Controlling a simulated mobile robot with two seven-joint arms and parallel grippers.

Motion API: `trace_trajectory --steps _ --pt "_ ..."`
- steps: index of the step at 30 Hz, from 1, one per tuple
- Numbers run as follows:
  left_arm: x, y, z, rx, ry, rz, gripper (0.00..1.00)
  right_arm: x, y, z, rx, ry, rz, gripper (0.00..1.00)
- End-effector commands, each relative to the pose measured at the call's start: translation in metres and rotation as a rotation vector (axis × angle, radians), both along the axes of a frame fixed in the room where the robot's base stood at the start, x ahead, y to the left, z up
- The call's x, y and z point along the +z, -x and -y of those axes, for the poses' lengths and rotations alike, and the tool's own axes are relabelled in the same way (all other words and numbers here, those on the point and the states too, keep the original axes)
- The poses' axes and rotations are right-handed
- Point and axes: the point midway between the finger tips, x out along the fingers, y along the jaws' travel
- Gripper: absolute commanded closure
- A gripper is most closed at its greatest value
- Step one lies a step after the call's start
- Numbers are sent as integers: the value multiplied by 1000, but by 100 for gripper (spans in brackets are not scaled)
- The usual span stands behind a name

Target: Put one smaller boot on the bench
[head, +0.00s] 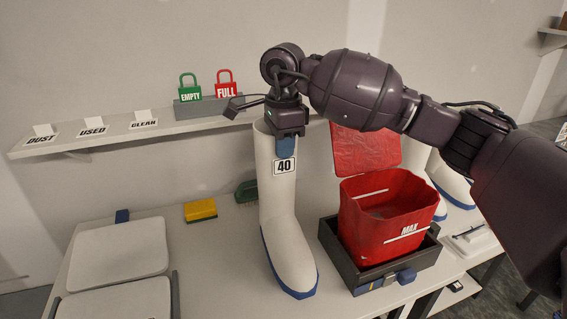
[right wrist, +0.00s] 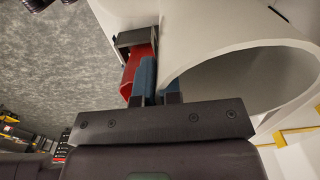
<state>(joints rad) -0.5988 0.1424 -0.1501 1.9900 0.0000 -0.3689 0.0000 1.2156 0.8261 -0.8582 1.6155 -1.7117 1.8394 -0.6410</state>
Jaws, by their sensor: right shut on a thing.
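A tall white boot (head: 281,215) with a blue sole and a "40" tag stands upright at the middle of the bench (head: 215,265). I cannot tell whether its sole touches the bench. In the right wrist view the boot's wide opening (right wrist: 250,75) lies beside the jaws (right wrist: 157,98). More white boots (head: 450,182) stand at the right behind the red bin, partly hidden; their sizes cannot be read. My left gripper is out of view.
A red bin (head: 380,225) marked "MAX" sits in a dark tray (head: 405,272) close right of the boot. A green brush (head: 247,191) and yellow sponge (head: 200,209) lie behind. White trays (head: 120,247) are at left. A shelf (head: 190,122) with padlocks runs along the wall.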

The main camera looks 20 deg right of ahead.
Motion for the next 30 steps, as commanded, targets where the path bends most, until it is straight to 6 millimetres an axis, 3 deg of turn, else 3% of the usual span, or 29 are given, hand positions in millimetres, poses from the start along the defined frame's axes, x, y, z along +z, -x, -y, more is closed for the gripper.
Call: trace_trajectory --steps 5,12,24,30 --pt "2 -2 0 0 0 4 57 -10 0 0 0 0 2 100" --pt "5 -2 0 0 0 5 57 -38 0 0 0 -1 1 100" --pt "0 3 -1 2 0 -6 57 -44 0 0 0 -1 3 100" --pt "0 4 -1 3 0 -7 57 -44 0 0 0 0 1 69"
